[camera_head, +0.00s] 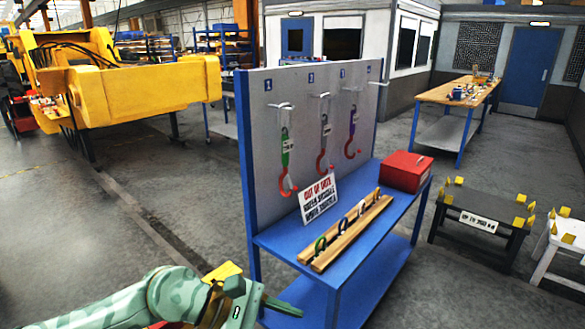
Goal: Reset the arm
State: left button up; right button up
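My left arm, in patterned green, comes in from the lower left in the head view. Its gripper (268,303) is low at the bottom, in front of the blue bench (285,240), near the bench's left leg and lower shelf. One dark green finger points right; the second finger is not clear, so I cannot tell whether the gripper is open or shut. I see nothing held in it. My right arm and gripper are not in view.
Hooks with green (286,150), grey (325,130) and blue (352,125) bodies hang on the bench's back panel. A sign (318,198), wooden rails (345,228) with shackles and a red box (406,171) stand on the bench. A black table (480,215) stands right; floor left is open.

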pick_arm(q)
jog(key=d+r+n+t+h, duration=0.4)
jog(key=r+n+t+h, duration=0.25)
jog(key=r+n, duration=0.35)
jog(key=w+a+f+n+t+y, duration=0.2)
jog(key=a+n+t+y, duration=0.55)
jog(key=n, duration=0.65)
jog(key=w+a+f+n+t+y, duration=0.1)
jog(key=w+a+n+t+y, duration=0.1)
jog(key=a+n+t+y, duration=0.8)
jog(key=s+a+f+n+g+y, duration=0.6)
jog(key=s+a+f+n+g, duration=0.8)
jog(key=s+f+n+g, duration=0.3)
jog(key=s+d+f+g+h+b, duration=0.1)
jog(key=s+f, duration=0.1)
jog(key=f, duration=1)
jog(key=s+d+f+n+g+h+b, duration=0.1)
jog(key=s+d+f+b, duration=0.1)
jog(key=f, duration=0.9)
jog(key=s+d+f+g+h+b, duration=0.1)
jog(key=s+f, duration=0.1)
jog(key=f, duration=1)
jog(key=s+f+n+g+h+b, duration=0.1)
jog(key=s+f+n+g+b, duration=0.2)
jog(key=s+f, duration=1.3)
jog(key=s, duration=0.2)
jog(key=shift+s+h, duration=0.3)
jog(key=shift+s, duration=0.05)
